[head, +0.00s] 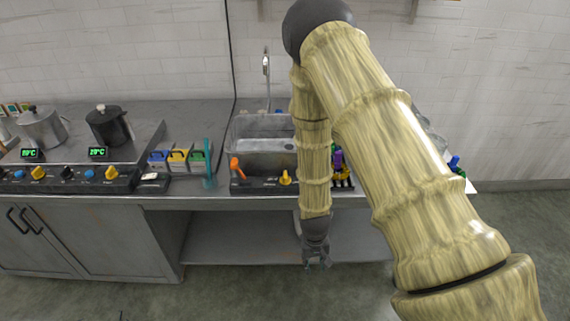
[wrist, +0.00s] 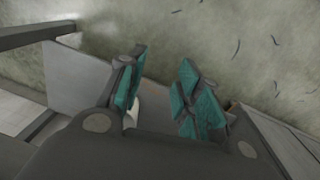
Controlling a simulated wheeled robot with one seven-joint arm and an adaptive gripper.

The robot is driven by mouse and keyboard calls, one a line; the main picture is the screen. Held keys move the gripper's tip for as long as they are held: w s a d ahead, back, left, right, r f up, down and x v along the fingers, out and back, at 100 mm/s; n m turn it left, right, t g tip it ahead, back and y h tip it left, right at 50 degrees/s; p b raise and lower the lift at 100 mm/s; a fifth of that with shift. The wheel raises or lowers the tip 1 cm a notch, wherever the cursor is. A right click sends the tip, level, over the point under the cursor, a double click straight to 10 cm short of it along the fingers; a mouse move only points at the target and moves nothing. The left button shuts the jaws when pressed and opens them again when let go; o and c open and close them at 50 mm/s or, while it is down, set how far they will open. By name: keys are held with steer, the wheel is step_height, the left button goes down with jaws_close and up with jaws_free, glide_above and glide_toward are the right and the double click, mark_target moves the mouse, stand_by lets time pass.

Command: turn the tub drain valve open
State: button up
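A clear-walled tub (head: 246,132) stands at the back of the counter under a tall tap. On the panel (head: 262,186) in front of it are an orange lever (head: 236,168), tilted up to the left, and a yellow knob (head: 286,178). The labels are too small to read, so I cannot tell which is the drain valve. My gripper (head: 317,266) hangs pointing down in front of the counter, below its edge and right of the yellow knob, touching neither control. In the wrist view my gripper (wrist: 158,98) shows two teal-padded fingers apart with nothing held between them.
Two pots, a dark one (head: 108,125) and a steel one (head: 40,128), stand on the left. Several coloured boxes (head: 178,157) and a teal upright (head: 208,165) stand left of the tub. My arm hides part of the counter's right side. A lower shelf (head: 240,240) lies behind my gripper.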

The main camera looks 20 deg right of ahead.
steer(key=w+r+p, duration=0.2)
steer(key=w+r, duration=0.9)
steer(key=w, duration=0.1)
step_height(320, 180, up, 19)
steer(key=m+p, duration=0.1)
steer(key=p, duration=0.1)
glide_above(285, 175)
steer(key=shift+y, duration=0.4)
steer(key=shift+d+f+p, duration=0.15)
steer(key=shift+f+p, duration=1.7)
steer(key=shift+f, duration=3.45)
jaws_close()
